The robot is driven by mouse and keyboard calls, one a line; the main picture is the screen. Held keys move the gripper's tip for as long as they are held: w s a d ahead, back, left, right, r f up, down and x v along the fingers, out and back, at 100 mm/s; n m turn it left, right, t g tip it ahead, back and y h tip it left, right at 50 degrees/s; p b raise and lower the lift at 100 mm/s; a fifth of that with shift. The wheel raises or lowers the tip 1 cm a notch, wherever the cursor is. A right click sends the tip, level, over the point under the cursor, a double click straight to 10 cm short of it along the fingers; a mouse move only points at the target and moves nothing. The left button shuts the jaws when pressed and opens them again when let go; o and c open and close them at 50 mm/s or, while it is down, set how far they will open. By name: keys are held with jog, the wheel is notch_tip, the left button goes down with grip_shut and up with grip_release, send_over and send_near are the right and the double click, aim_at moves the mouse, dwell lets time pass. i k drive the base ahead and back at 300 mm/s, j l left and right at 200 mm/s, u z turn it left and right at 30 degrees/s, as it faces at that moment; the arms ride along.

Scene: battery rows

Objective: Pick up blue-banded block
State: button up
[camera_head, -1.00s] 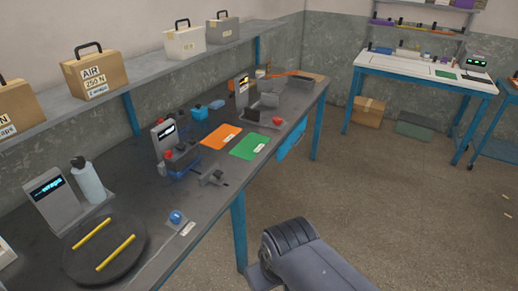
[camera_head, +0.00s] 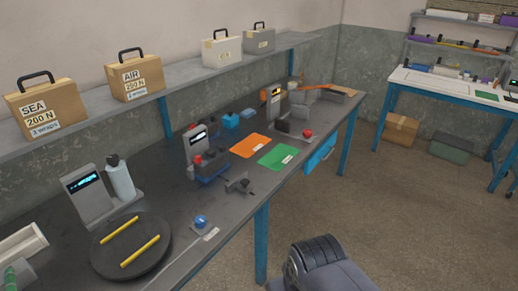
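I cannot pick out a block with a clear blue band. A small light-blue block-like item (camera_head: 231,120) sits at the back of the dark workbench (camera_head: 150,180), near the wall. A dark device with a blue base (camera_head: 212,172) and red parts stands mid-bench, beside a small display unit (camera_head: 196,145); small parts around it are too small to tell apart. Part of my arm shows at the bottom, right of centre, over the floor in front of the bench. My gripper is not in view.
An orange mat (camera_head: 248,146) and a green mat (camera_head: 276,157) lie mid-bench. A round dark turntable (camera_head: 108,258) with two yellow bars is near left. A blue button (camera_head: 200,222) is near the front edge. Cases stand on the shelf (camera_head: 180,82). Floor at right is open.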

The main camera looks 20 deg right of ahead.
aim_at(207, 167)
jog(key=i+l+u, duration=0.25)
jog(key=i+u, duration=0.15)
jog(key=i+l+u, duration=0.7)
jog(key=u, duration=0.15)
jog(key=l, duration=0.1)
